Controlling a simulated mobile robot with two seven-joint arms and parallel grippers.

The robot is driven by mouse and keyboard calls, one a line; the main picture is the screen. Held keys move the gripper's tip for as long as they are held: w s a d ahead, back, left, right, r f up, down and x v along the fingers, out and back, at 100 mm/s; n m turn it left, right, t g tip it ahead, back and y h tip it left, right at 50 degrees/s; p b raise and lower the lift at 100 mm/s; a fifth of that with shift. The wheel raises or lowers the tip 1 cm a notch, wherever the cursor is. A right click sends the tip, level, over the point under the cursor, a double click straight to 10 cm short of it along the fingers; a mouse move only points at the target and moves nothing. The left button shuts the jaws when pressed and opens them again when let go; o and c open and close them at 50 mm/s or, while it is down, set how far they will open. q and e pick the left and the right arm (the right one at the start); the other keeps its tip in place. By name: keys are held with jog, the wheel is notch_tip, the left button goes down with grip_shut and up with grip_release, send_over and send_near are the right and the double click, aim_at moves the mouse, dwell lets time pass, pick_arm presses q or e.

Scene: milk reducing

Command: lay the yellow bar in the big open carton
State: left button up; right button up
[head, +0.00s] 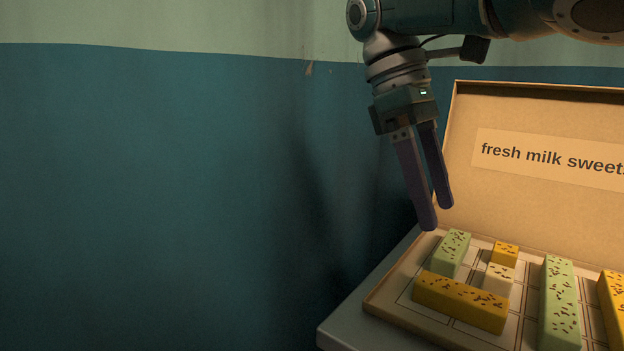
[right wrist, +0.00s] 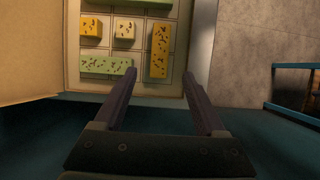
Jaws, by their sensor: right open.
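The big open carton (head: 388,313) stands at the right of the head view, lid raised, with bars and blocks in its marked cells. A long yellow bar (head: 460,302) with dark flecks lies across its front left part. A second yellow bar (head: 612,305) is cut off by the right edge. My right gripper (head: 438,217) points down, open and empty, above the carton's back left corner, apart from the bars. In the right wrist view a yellow bar (right wrist: 160,50) lies beyond the open fingertips (right wrist: 160,74), inside the carton. My left gripper is not in view.
The carton also holds a short green bar (head: 452,252), a small yellow block (head: 505,253), a white block (head: 498,278) and a long green bar (head: 560,300). The upright lid (head: 465,185) stands right of my gripper. The grey table's edge (head: 345,328) shows at left.

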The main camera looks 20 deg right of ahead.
jog(key=a+f, duration=0.1)
jog(key=a+f+n, duration=0.1)
jog(key=a+f, duration=0.1)
jog(key=w+a+f+n, duration=0.1)
jog(key=shift+a+f+t+h, duration=0.2)
jog(key=shift+a+t+h, duration=0.2)
jog(key=a+f+n, duration=0.1)
jog(key=a, duration=0.1)
jog(key=s+a+f+n+t, duration=0.1)
jog(key=a+f, duration=0.1)
jog(key=a, duration=0.1)
jog(key=a+f+n+t+y, duration=0.1)
jog(key=a+f, duration=0.1)
jog(key=a, duration=0.1)
jog(key=shift+s+f, duration=0.15)
jog(key=shift+f, duration=0.05)
jog(key=s+a+t+y, duration=0.4)
jog(key=s+a, duration=0.2)
jog(key=a, duration=0.5)
jog(key=s+d+f+m+h, duration=0.1)
jog(key=s+d+f+m, duration=0.2)
jog(key=s+d, duration=0.3)
jog(key=s+d+f+m+h, duration=0.1)
jog(key=s+d+f+m, duration=0.1)
jog(key=s+d+m, duration=0.3)
jog(key=s+d, duration=0.2)
jog(key=s, duration=0.2)
jog(key=shift+s+d+f+m+t, duration=0.15)
jog(key=shift+f+m+t, duration=0.15)
jog(key=shift+f+t, duration=0.1)
